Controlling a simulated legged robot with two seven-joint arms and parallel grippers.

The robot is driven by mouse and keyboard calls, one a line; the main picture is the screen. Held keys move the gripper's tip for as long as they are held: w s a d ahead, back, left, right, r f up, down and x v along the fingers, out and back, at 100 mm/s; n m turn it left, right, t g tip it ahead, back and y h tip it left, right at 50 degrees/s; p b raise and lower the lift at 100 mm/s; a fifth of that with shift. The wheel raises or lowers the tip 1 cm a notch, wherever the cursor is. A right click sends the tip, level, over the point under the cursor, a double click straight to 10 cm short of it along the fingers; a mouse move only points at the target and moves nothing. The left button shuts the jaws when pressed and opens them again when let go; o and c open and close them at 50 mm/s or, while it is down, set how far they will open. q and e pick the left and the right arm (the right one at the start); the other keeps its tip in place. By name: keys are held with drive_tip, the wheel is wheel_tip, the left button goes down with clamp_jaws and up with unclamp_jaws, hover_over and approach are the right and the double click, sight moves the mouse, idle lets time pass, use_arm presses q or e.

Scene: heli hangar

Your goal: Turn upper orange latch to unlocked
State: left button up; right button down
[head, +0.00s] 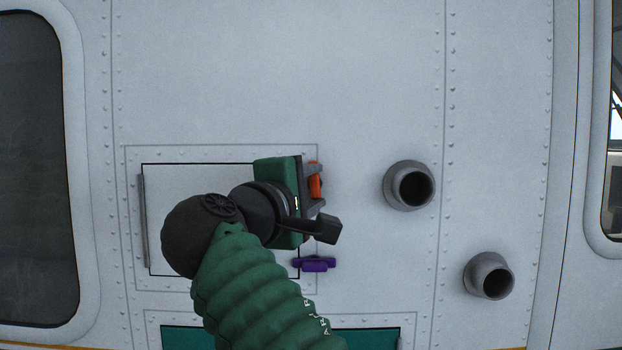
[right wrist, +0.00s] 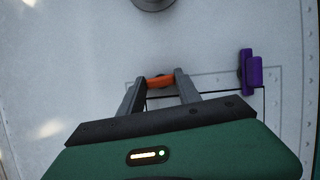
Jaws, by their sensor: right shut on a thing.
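The upper orange latch (head: 315,182) is on the right edge of a closed rectangular panel (head: 190,185) in the white helicopter side. My right gripper (head: 318,186) reaches in from below and is shut on the orange latch. In the right wrist view the latch (right wrist: 160,82) sits between the two grey fingertips (right wrist: 160,80), and it lies roughly crosswise there. The fingers and gripper body hide part of the latch in the head view. My left gripper is not in view.
A purple latch (head: 315,264) sits below the orange one on the same panel edge, and also shows in the right wrist view (right wrist: 252,72). Two grey pipe stubs (head: 410,186) (head: 489,276) stick out to the right. A green panel (head: 180,338) lies below.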

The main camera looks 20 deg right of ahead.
drive_tip(key=shift+f+m, duration=0.15)
drive_tip(key=shift+m, duration=0.35)
drive_tip(key=shift+f+g, duration=0.1)
drive_tip(key=shift+g, duration=0.2)
drive_tip(key=c, duration=1.2)
unclamp_jaws()
drive_tip(key=o, duration=0.4)
drive_tip(key=shift+p, duration=0.3)
drive_tip(key=shift+c, duration=0.2)
drive_tip(key=shift+s+a, duration=0.2)
drive_tip(key=b+v, duration=0.3)
drive_tip(key=v, duration=1.3)
